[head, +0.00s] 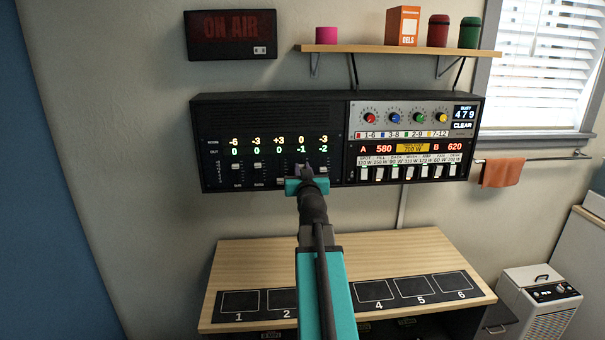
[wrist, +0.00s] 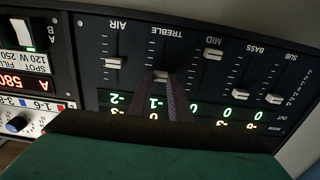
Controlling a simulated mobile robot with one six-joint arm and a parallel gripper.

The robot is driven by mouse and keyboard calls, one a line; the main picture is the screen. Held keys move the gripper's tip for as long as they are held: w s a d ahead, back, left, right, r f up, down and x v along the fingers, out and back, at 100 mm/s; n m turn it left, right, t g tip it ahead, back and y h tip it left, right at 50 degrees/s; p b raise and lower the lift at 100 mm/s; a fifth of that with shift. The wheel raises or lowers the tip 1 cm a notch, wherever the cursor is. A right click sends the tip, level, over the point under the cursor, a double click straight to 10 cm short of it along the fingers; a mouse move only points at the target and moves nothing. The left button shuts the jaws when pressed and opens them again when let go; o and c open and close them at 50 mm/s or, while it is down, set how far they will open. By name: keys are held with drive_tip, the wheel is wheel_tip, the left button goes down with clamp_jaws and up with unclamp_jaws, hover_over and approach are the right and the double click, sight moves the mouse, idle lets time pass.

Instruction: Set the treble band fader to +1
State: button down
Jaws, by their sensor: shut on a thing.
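The equalizer panel (head: 268,105) is the black left half of the wall unit, with a column of fader and readouts for each band. In the wrist view it appears upside down, and the treble fader (wrist: 160,75) sits under the word TREBLE. My gripper (head: 304,172) is at the treble column in the head view and mostly hides that fader. In the wrist view my gripper (wrist: 166,84) has its dark fingers closed on the treble fader's cap. The treble readouts show 0 in the upper row and -1 in the lower row.
Neighbouring faders are close: the air fader (wrist: 113,63) and the mid fader (wrist: 213,55). The lighting panel (head: 412,140) with knobs and switches adjoins on the right. A wooden desk (head: 380,250) stands below, and a shelf (head: 400,48) hangs above.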

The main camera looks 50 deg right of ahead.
drive_tip(key=c, duration=1.6)
unclamp_jaws()
drive_tip(key=shift+s+a, duration=0.1)
drive_tip(key=shift+b+v, duration=0.35)
drive_tip(key=shift+v, duration=0.8)
drive_tip(key=b+v, duration=0.3)
drive_tip(key=b, duration=0.1)
drive_tip(key=shift+f, duration=0.15)
drive_tip(key=b, duration=0.4)
drive_tip(key=shift+s+a, duration=0.4)
drive_tip(key=b+v, duration=0.1)
drive_tip(key=b, duration=0.4)
drive_tip(key=shift+s+a, duration=0.1)
drive_tip(key=shift+s, duration=0.15)
